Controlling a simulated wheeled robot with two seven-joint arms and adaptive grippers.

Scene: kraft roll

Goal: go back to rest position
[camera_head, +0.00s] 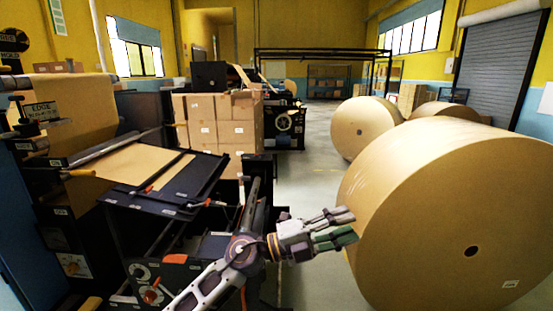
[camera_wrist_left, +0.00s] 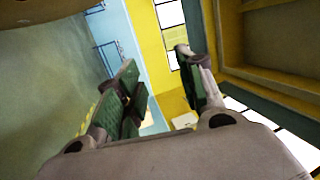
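My left arm comes in from the bottom of the head view, and my left gripper (camera_head: 347,225) points right, in front of the near edge of a big kraft roll (camera_head: 415,180). I cannot tell whether it touches the roll. In the left wrist view, the two green-padded fingers of this gripper (camera_wrist_left: 157,62) stand apart with nothing held between them. My right gripper is not in view.
A dark machine (camera_head: 85,150) with a sloping kraft sheet stands at left. Stacked cartons (camera_head: 225,120) stand behind it. More kraft rolls (camera_head: 362,128) lie at the back right. Grey floor (camera_head: 318,175) is clear between the machines and the rolls.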

